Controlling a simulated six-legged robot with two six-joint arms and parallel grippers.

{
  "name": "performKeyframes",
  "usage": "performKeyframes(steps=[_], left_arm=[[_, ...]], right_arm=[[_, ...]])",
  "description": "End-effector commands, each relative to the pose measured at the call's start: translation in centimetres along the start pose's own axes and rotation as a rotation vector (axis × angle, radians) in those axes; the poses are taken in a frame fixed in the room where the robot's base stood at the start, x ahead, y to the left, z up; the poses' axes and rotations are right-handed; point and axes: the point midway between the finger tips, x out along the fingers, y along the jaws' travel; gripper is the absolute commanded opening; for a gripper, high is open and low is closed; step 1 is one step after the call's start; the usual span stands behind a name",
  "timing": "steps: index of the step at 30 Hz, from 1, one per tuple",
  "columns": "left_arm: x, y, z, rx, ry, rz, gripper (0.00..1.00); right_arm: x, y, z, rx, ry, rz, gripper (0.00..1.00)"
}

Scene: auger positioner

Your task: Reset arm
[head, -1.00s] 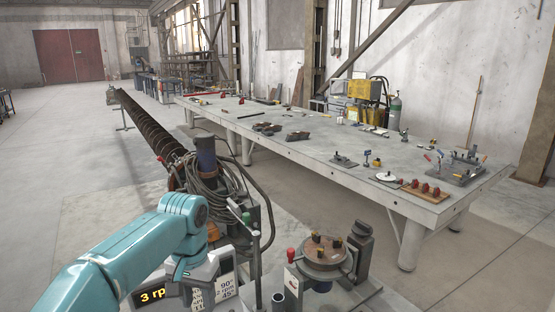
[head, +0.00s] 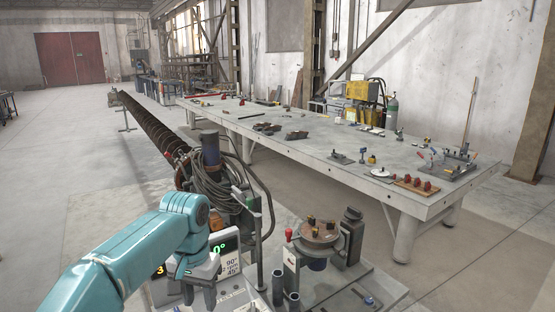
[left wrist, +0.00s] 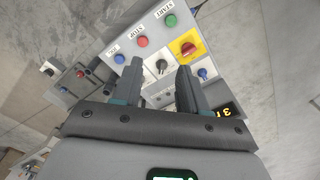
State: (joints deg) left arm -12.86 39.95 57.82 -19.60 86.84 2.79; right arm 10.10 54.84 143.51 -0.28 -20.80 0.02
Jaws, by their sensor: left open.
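My left arm comes in from the left in the head view, with its gripper (head: 200,292) low over the control box. In the left wrist view the left gripper (left wrist: 157,78) is open, its two dark fingers apart with nothing between them. Beyond the fingers is the control panel (left wrist: 128,57) with green, red and blue buttons, a black knob and a red rotary switch on a yellow plate. The control box's display (head: 222,248) is partly covered by my arm in the head view. The positioner's round table (head: 319,232) stands to the right. My right gripper is not visible.
A long auger (head: 150,130) runs back to the left, with coiled cables (head: 207,180) at its near end. A large steel table (head: 340,143) with clamps and small parts stands at the right. Open floor (head: 60,170) lies at the left.

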Motion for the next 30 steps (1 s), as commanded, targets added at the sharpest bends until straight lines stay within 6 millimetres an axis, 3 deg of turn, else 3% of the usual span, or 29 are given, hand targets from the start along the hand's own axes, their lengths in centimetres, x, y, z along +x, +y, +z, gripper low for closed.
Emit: performKeyframes(steps=[4,13,19,23,27,30], left_arm=[[0.5,-0.1,-0.1,0.001,-0.004,0.002,0.43],[9.4,1.2,-0.7,0.02,0.003,0.075,0.43],[17.2,2.7,1.1,0.008,0.007,0.15,0.43],[23.9,4.3,4.4,-0.034,0.01,0.224,0.43],[31.0,6.7,11.0,-0.132,0.017,0.307,0.43],[33.8,7.9,15.5,-0.208,0.026,0.339,0.43]], right_arm=[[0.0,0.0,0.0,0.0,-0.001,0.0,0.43],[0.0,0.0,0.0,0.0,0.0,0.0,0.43],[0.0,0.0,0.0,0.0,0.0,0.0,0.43],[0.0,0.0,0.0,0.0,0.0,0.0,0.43],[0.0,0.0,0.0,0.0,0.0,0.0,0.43],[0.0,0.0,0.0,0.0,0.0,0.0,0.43]])
